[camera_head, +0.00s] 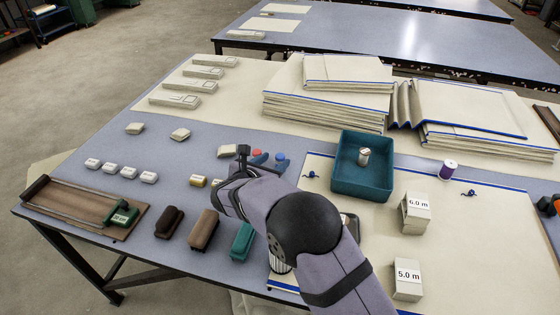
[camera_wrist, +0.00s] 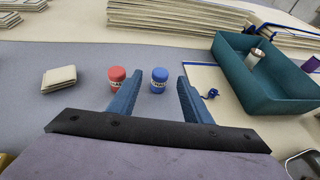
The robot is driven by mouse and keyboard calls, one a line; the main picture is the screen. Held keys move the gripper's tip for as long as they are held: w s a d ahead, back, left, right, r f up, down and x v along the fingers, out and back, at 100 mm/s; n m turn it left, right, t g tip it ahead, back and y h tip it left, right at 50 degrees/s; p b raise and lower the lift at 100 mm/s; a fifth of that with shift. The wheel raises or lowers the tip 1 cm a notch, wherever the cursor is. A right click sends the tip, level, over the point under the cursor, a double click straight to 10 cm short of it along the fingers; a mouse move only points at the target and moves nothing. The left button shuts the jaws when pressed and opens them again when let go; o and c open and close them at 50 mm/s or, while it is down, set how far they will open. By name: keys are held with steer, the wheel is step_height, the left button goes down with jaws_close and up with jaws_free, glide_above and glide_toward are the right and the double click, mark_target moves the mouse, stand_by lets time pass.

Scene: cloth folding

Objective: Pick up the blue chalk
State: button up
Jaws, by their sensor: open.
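A teal tray (camera_head: 338,178) with a metal cylinder in it stands to the right. Folded cream cloth stacks (camera_head: 330,105) lie behind. A pale block (camera_head: 228,151) is left of the chalks. Brown and green blocks line the front; small white blocks lie at left.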

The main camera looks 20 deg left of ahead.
mark_target(280, 156)
steer(key=shift+x, duration=2.55)
steer(key=shift+r, duration=0.1)
jaws_close()
steer(key=shift+r, duration=0.1)
step_height(280, 156, up, 10)
steer(key=shift+f+p, duration=0.1)
steer(key=shift+p, duration=0.5)
